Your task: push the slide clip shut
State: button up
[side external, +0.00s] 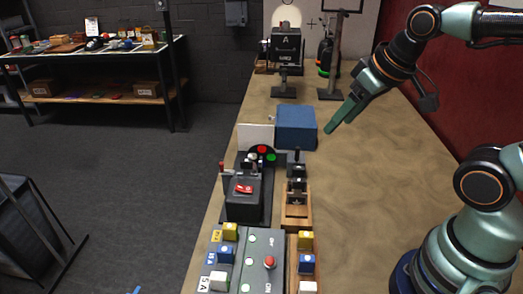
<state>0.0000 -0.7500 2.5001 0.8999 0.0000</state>
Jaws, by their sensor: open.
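A narrow wooden base (296,220) with dark metal blocks (297,188) on it stands near the middle of the bench. This may be the slide clip, but it is too small to tell for sure, and I cannot tell how far it is slid. My gripper (330,128) is above the bench, behind and to the right of that base. It points down and to the left and is clear of the base. Its green fingers overlap in this view, so the gap between them is hard to see. Nothing shows between them.
A blue box (296,127) stands just left of my gripper. A black box with a red switch (244,188) and a grey panel with a red button (269,262) and coloured blocks are nearer the front. Stands and devices (287,50) fill the back. The bench's right side (390,160) is clear.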

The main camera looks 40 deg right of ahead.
dwell(0.4)
jog(key=shift+c, duration=1.4)
jog(key=w+a+r+g, duration=0.1)
jog(key=w+a+r, duration=0.25)
jog(key=w, duration=0.25)
jog(key=g, duration=0.5)
send_over(221, 163)
notch_tip(221, 163, down, 7)
notch_tip(221, 163, down, 12)
jog(key=shift+s+f, duration=0.1)
grip_shut()
